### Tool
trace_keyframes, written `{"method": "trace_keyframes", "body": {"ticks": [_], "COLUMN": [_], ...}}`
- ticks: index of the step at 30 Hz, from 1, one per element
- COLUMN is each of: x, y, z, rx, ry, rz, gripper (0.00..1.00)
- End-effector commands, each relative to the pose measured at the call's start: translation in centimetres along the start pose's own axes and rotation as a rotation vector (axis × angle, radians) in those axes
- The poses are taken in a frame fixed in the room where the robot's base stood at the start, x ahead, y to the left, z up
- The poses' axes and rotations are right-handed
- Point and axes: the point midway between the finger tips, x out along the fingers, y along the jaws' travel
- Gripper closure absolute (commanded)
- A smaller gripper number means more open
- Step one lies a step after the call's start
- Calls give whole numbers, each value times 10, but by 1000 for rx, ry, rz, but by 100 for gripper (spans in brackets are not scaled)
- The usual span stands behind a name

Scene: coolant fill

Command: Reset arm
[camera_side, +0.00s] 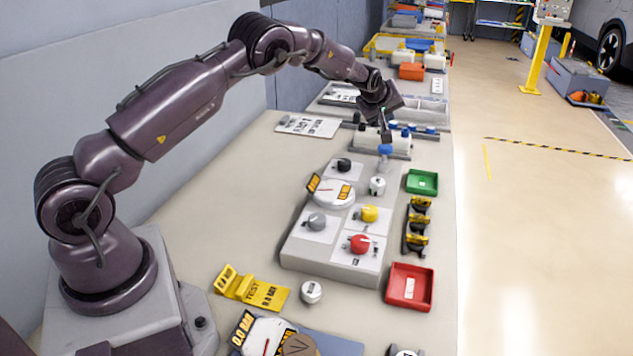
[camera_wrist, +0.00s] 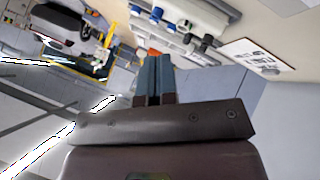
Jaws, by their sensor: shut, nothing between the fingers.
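My gripper (camera_side: 386,138) is at the end of my outstretched arm, over the far part of the bench. Its fingers are shut and empty. In the side view the tips appear just above a blue knob (camera_side: 385,150); I cannot tell whether they touch it. In the wrist view the blue-grey fingers (camera_wrist: 153,78) stand side by side, with a small orange patch behind their tips. The wrist view looks out sideways across the room and the bench edge.
A grey panel (camera_side: 290,252) with black, grey, yellow and red knobs stands mid-bench. A green tray (camera_side: 422,174) and a red tray (camera_side: 424,287) lie along the right edge, with yellow-black clips between. A yellow test sign (camera_side: 268,295) and a gauge are in front. A wall borders the left.

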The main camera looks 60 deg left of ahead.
Motion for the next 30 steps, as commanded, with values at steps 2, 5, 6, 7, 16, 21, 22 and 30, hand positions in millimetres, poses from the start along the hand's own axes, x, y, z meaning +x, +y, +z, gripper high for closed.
{"method": "trace_keyframes", "body": {"ticks": [2,5,6,7,16,21,22,30], "x": [0,0,0,0,3,-21,-30,-140], "y": [0,0,0,0,-20,-58,-60,-66], "z": [0,0,0,0,13,40,43,70], "rx": [0,0,0,0,125,284,311,540], "ry": [0,0,0,0,-52,-196,-222,-419], "rz": [0,0,0,0,-66,-187,-198,-211], "gripper": [100,100,100,100,100,100,100,100]}}
